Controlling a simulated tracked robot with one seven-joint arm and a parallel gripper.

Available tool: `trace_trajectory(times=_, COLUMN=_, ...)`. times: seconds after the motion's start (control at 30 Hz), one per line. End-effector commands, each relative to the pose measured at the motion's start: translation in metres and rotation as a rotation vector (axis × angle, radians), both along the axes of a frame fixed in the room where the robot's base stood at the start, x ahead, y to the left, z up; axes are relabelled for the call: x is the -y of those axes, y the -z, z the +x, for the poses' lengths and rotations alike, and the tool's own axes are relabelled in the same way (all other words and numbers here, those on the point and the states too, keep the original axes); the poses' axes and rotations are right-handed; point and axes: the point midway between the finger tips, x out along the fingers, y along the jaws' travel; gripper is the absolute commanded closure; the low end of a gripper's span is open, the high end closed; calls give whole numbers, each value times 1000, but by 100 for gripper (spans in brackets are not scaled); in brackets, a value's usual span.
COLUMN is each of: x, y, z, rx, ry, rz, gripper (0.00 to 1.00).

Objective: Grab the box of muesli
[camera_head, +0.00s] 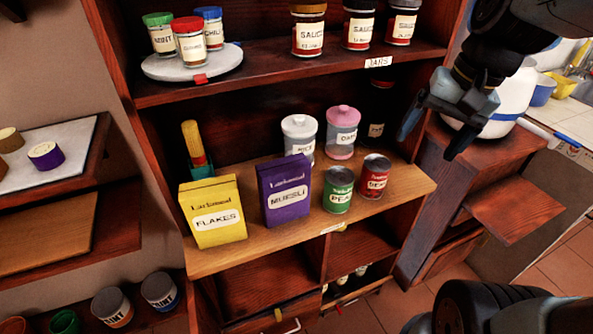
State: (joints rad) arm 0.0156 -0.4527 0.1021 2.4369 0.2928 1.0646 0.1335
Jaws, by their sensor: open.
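The muesli box (287,194) is purple with a white label and stands upright on the middle shelf. The yellow flakes box (215,213) stands to its left and the green peas can (338,190) to its right, with a small gap. My gripper (430,128) is open and empty at the upper right. It is apart from the muesli box, to the right of the cans, with its fingers pointing down and left.
A red can (374,177) stands right of the peas. Behind are a white-lidded jar (299,137), a pink-lidded jar (342,132) and a dark jar (378,108). The upper shelf (270,78) overhangs them. The shelf's front edge (270,252) is clear before the muesli.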

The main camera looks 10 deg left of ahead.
Motion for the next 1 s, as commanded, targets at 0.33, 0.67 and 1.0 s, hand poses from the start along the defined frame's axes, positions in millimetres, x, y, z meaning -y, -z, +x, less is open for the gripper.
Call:
trace_trajectory(times=0.33, x=-64, y=36, z=23, rx=-418, ry=126, rz=229, gripper=17)
trace_trajectory(times=0.67, x=-121, y=59, z=49, rx=-817, ry=253, rz=436, gripper=17)
trace_trajectory(times=1.0, x=-170, y=79, z=85, rx=-1224, ry=383, rz=644, gripper=17)
